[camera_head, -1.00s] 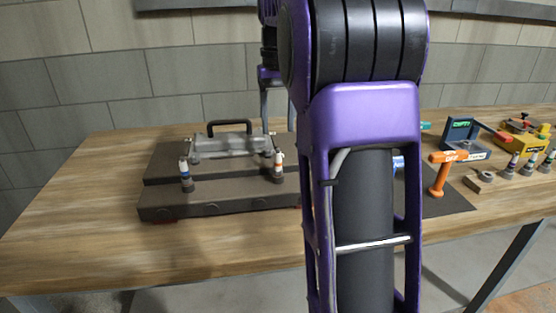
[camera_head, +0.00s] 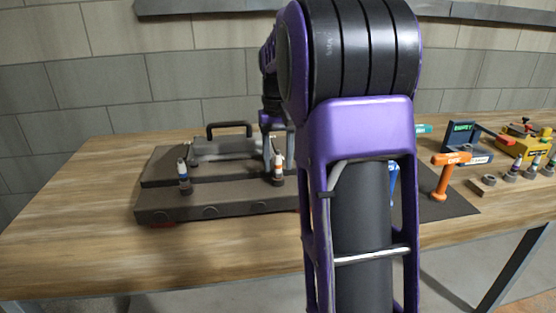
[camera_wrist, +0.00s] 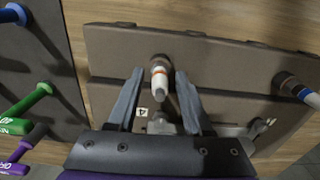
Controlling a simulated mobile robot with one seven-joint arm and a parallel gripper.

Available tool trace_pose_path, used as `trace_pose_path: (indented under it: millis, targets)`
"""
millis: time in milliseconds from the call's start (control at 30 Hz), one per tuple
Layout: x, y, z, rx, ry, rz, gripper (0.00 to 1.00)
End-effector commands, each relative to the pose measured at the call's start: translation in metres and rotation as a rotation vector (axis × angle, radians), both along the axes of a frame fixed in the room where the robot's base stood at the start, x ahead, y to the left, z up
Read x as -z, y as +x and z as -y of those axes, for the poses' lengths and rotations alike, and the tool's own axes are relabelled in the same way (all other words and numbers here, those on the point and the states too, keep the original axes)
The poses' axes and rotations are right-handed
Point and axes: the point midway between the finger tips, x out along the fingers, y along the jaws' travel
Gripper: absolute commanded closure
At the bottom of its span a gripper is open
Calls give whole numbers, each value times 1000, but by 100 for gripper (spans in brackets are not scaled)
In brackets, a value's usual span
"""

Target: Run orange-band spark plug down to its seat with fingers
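The orange-band spark plug (camera_head: 278,167) stands in the right end of the dark engine block (camera_head: 220,207). In the wrist view the plug (camera_wrist: 160,84), white with an orange ring, lies between the two fingers of my gripper (camera_wrist: 160,74). The fingers are spread with a visible gap on both sides of it. How far the plug sits in its hole is hard to tell. In the head view my wrist is just behind the plug, and my arm hides part of the block's right end.
A blue-band plug (camera_head: 183,172) stands at the block's left. A grey part with a black handle (camera_head: 229,130) lies behind the plugs. An orange tool (camera_head: 447,172), a blue stand (camera_head: 463,138), a yellow box (camera_head: 523,147) and several plugs are on the right. The table's left side is clear.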

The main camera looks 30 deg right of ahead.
Motion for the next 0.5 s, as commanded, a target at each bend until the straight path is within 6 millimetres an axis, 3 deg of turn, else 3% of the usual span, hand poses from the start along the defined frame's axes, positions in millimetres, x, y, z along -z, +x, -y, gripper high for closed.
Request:
trace_pose_path:
  millis: [33,267,500]
  targets:
    - [0,0,0,0,0,0,61]
    - [0,0,0,0,0,0,100]
    - [0,0,0,1,0,0,100]
